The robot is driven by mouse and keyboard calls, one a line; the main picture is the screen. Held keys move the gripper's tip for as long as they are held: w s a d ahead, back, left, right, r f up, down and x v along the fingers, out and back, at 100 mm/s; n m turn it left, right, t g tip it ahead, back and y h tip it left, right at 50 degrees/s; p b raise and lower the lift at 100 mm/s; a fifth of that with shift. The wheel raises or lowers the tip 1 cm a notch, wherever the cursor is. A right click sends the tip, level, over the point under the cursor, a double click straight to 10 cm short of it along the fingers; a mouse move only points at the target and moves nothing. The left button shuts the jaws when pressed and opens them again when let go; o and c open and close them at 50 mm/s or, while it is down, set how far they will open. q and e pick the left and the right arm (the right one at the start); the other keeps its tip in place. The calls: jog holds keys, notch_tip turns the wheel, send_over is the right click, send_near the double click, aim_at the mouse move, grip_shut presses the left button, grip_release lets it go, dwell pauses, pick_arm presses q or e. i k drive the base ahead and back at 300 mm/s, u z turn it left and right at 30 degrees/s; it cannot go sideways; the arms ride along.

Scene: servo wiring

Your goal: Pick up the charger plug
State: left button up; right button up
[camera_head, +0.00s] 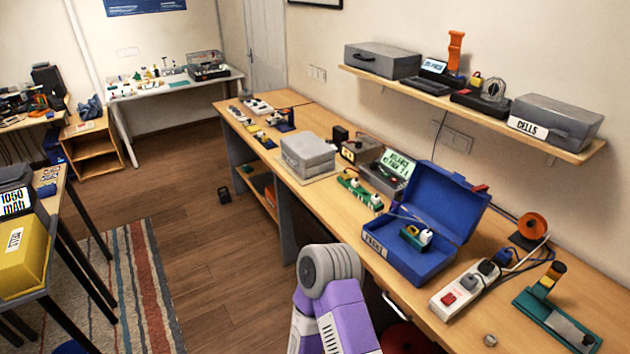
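A white power strip (449,298) with a red switch lies on the long wooden bench at the right. A dark plug (489,269) sits at its far end, and a grey plug (469,282) sits nearer its middle. I cannot tell for certain which thing is the charger plug. An open blue case (405,262) stands left of the strip. It holds a small green and white item (417,237). A purple and grey part of my own arm shows at the bottom middle. Neither gripper is in view.
A green stand (556,322) and an orange spool (533,226) stand right of the strip, with cables between. A wall shelf (480,110) with several boxes hangs above the bench (330,203). Wooden floor is open at the left of the bench.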

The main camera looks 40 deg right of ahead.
aim_at(345, 175)
jog(key=u, duration=0.15)
jog(key=i, duration=1.45)
jog(key=z, duration=0.7)
jog(key=i, duration=1.3)
jog(key=z, duration=1.2)
